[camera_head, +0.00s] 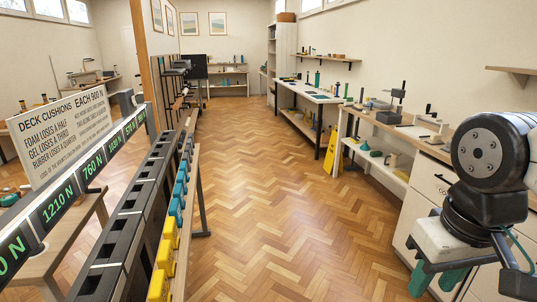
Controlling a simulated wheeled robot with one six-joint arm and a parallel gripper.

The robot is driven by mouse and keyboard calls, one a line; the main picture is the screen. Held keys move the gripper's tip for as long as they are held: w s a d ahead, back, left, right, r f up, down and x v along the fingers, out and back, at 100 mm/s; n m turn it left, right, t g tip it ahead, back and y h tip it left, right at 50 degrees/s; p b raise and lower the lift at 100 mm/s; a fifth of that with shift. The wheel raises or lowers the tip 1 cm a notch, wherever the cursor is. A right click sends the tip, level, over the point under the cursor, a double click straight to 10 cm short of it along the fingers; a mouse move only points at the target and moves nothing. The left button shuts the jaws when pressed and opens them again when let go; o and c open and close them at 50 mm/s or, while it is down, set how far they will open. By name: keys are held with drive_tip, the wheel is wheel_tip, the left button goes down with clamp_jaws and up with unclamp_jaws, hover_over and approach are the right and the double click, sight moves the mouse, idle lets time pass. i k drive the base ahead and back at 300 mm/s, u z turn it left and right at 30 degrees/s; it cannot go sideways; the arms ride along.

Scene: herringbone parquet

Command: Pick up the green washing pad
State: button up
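I cannot single out the green washing pad with certainty. A small dark green item (364,145) lies on the lower shelf of the right-hand workbench, with another green piece (376,153) beside it. Both are too small to identify. My gripper (437,279) hangs at the lower right, in front of the bench's white drawers and well nearer than the green items. Two teal finger-like parts show at its lower end, cut by the frame edge. I see nothing clearly held between them, and their tips are hidden.
The right workbench (432,140) carries several tools and blocks. A yellow floor sign (332,152) leans at its far end. The parquet aisle (265,190) between is clear.

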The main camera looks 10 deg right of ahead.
sight(374, 153)
drive_tip(key=u, duration=0.1)
drive_tip(key=i, duration=1.95)
drive_tip(key=z, duration=0.7)
drive_tip(key=i, duration=1.9)
drive_tip(key=z, duration=0.6)
drive_tip(key=k, duration=0.6)
drive_tip(key=u, duration=0.55)
drive_tip(key=i, duration=1.45)
drive_tip(key=z, duration=0.4)
